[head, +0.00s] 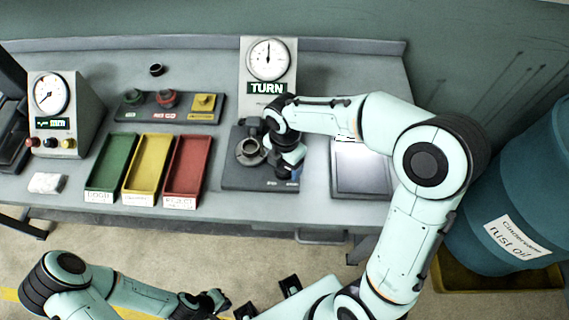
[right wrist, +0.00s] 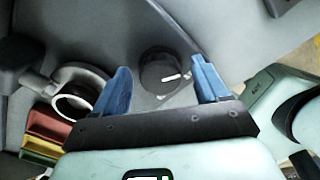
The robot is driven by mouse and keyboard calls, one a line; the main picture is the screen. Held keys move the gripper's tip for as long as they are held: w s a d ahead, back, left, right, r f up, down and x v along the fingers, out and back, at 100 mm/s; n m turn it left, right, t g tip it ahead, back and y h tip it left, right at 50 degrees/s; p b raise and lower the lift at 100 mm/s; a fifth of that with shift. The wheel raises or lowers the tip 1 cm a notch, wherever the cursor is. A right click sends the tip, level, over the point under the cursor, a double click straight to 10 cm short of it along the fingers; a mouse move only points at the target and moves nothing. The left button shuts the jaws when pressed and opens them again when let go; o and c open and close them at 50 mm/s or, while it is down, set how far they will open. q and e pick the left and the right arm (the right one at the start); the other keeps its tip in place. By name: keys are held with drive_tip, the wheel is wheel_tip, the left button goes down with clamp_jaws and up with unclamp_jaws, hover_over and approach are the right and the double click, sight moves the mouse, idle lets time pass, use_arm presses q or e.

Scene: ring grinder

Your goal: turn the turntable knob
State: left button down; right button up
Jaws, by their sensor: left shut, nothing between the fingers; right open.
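The turntable knob (right wrist: 160,72) is a round black knob with a white pointer mark, seen in the right wrist view. It shows in the gap between the blue fingers of my right gripper (right wrist: 163,85), which is open. Neither finger visibly touches it. In the head view my right gripper (head: 293,170) is over the right side of the dark grey turntable base (head: 238,178), and my arm hides the knob there. A ring-shaped turntable (head: 249,150) sits left of the gripper, also in the right wrist view (right wrist: 75,98). My left gripper (head: 217,301) is shut and empty, in front of the bench.
A dial gauge labelled TURN (head: 268,70) stands behind the base. Green (head: 110,165), yellow (head: 149,165) and red (head: 188,165) trays lie to the left. A flat grey panel (head: 361,175) lies to the right, with a blue drum (head: 520,200) beyond the bench.

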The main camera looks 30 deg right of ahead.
drive_tip(key=shift+f, duration=0.1)
drive_tip(key=c, duration=1.1)
drive_tip(key=shift+o, duration=0.2)
